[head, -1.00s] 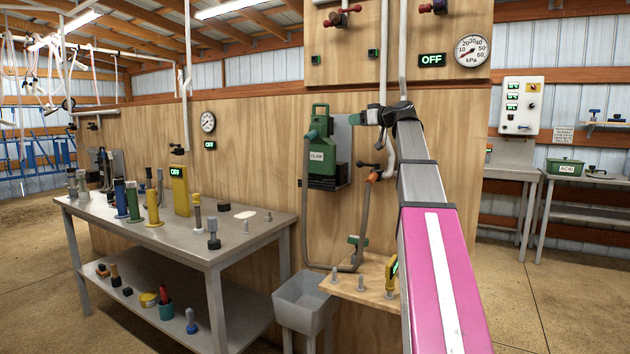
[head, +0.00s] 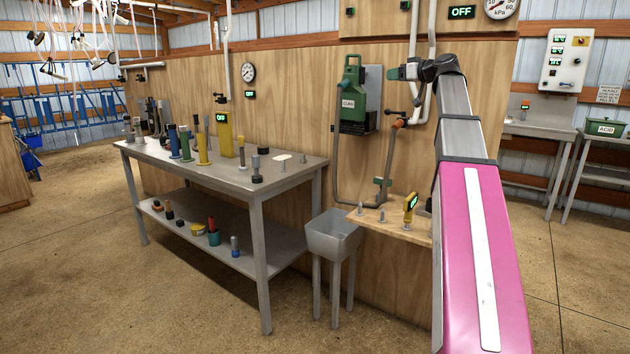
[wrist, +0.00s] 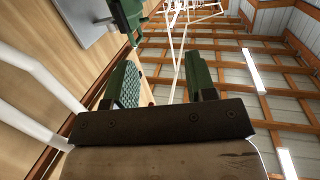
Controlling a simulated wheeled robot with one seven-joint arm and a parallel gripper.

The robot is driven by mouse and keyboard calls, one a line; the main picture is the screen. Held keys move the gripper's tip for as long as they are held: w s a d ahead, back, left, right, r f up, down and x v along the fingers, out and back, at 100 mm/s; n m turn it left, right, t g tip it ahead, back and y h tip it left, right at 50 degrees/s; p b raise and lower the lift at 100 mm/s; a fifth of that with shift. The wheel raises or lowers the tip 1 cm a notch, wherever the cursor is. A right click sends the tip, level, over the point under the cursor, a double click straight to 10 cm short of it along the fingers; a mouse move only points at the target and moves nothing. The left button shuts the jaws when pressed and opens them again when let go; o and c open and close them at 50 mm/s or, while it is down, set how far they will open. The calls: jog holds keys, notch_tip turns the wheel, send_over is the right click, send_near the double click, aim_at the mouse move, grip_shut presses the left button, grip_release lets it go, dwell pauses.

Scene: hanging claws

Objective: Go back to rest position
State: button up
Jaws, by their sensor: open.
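My gripper (head: 396,72) shows in the head view at the end of my raised arm, in front of the plywood wall. In the picture it lies just right of the green CLAW unit (head: 353,90); I cannot tell the gap in depth. In the wrist view my gripper (wrist: 158,84) has its two green-padded fingers spread apart with nothing between them. Beyond them are the roof beams, and part of a green unit on a grey plate (wrist: 88,18) shows at the upper left.
A metal bench (head: 240,182) with several tools stands left. A grey basin (head: 333,240) and a small wooden shelf (head: 395,232) stand below the CLAW unit. White pipes (head: 420,40) run up the wall near my gripper. The concrete floor (head: 110,290) at front left is clear.

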jog(key=s+a+f+m+g+h, duration=0.2)
jog(key=f, duration=1.2)
jog(key=s+a+f+m+g+h, duration=0.1)
jog(key=s+a+f+g, duration=0.1)
jog(key=f, duration=1.1)
jog(key=s+a+f+m+g+h, duration=0.1)
jog(key=s+a+f+m+h, duration=0.15)
jog(key=f, duration=1.15)
jog(key=s+a+f+m+g+h, duration=0.1)
jog(key=s+f+g+h, duration=0.1)
jog(key=s+f, duration=1)
jog(key=s+a+f+m+g+h, duration=0.1)
jog(key=s+f+g+h, duration=0.2)
jog(key=s+f, duration=0.9)
notch_tip(320, 180, down, 7)
jog(key=shift+s+a+r+m+g+h, duration=0.25)
jog(key=shift+m+g+h, duration=0.1)
jog(key=shift+g, duration=0.65)
jog(key=shift+w, duration=0.1)
